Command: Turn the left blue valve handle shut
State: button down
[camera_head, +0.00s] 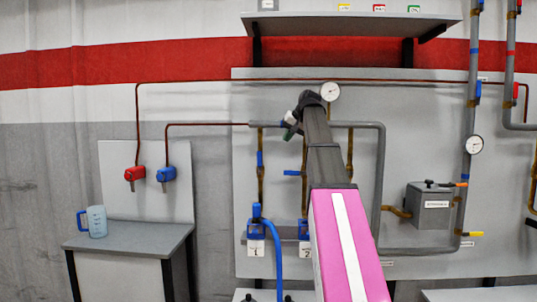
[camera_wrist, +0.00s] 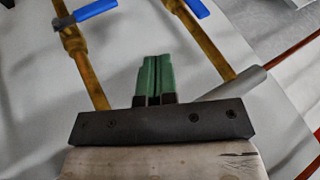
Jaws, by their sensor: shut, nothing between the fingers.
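The left blue valve handle (camera_head: 260,160) lies upright along its brass pipe on the grey wall panel. In the wrist view its end (camera_wrist: 198,7) shows at the top, partly cut off by the frame. A second blue handle (camera_head: 291,173), to its right, lies crosswise to its own brass pipe; it shows at upper left in the wrist view (camera_wrist: 95,9). My gripper (camera_head: 289,128) is up near the grey horizontal pipe, above and right of the left handle. Its green fingers (camera_wrist: 154,77) are together and empty, apart from both handles.
The grey pipe (camera_head: 354,125) runs across above the valves, with a gauge (camera_head: 330,92) above it. A shelf (camera_head: 350,25) juts out higher up. Blue fittings and a blue hose (camera_head: 277,255) sit below. A side table (camera_head: 125,238) holds a jug (camera_head: 96,221).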

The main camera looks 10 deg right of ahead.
send_near(260, 163)
jog(key=w+d+f, duration=0.3)
jog(key=f, duration=0.1)
jog(key=shift+w+a, duration=0.2)
jog(key=shift+a, duration=0.7)
jog(key=shift+w+a, duration=0.2)
jog(key=shift+a, duration=0.75)
jog(key=shift+w+r, duration=0.1)
